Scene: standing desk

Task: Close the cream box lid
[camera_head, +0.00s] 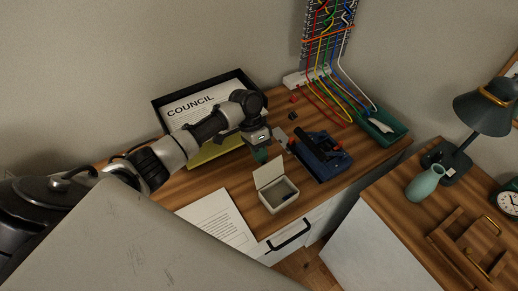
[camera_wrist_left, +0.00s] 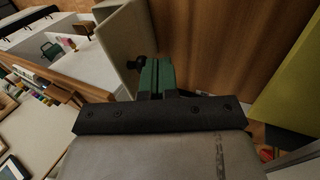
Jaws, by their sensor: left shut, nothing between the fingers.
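The cream box (camera_head: 279,197) sits near the desk's front edge, with a small dark item inside. Its lid (camera_head: 268,171) stands up open at the back, tilted away from the opening. In the left wrist view a beige panel that looks like the lid (camera_wrist_left: 125,45) rises beside the fingers. My left gripper (camera_head: 261,156) is shut and empty, just behind the lid on the far side from the box opening. Its green fingertips (camera_wrist_left: 155,76) are together in the left wrist view. I cannot tell whether they touch the lid. My right gripper is in neither view.
A dark blue device (camera_head: 322,157) stands right of the box. A black tray (camera_head: 158,104) with a COUNCIL paper lies behind my left arm. A white sheet (camera_head: 216,219) lies left of the box. Coloured cables (camera_head: 327,85) and a green tray (camera_head: 386,131) are farther right.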

